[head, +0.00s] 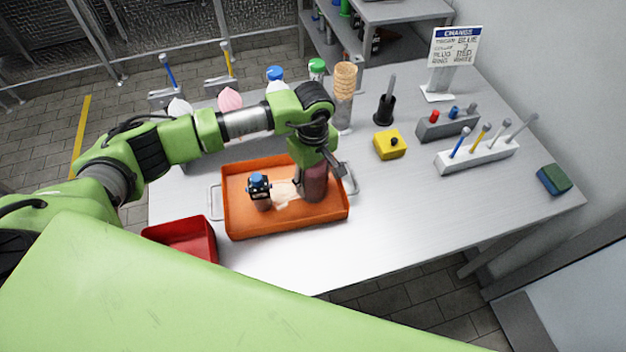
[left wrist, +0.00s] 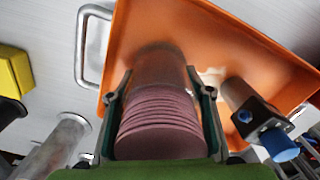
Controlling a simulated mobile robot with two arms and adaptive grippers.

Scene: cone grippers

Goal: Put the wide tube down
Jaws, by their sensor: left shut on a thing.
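The wide tube (head: 315,184) is clear and holds a stack of dusky pink discs. It is upright over the right part of the orange tray (head: 240,224). My left gripper (left wrist: 160,98) is shut on the wide tube (left wrist: 160,132), with one finger on each side in the left wrist view. In the head view, my left gripper (head: 318,158) is above the tray and partly hides the tube's top. The tube's lower end is at or just above the tray floor; I cannot tell if it touches. My right gripper is not in view.
A red bin (head: 188,238) is at the front left. A tube of cones (head: 344,92) and a yellow block (head: 389,145) are behind. The table's front right is clear.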

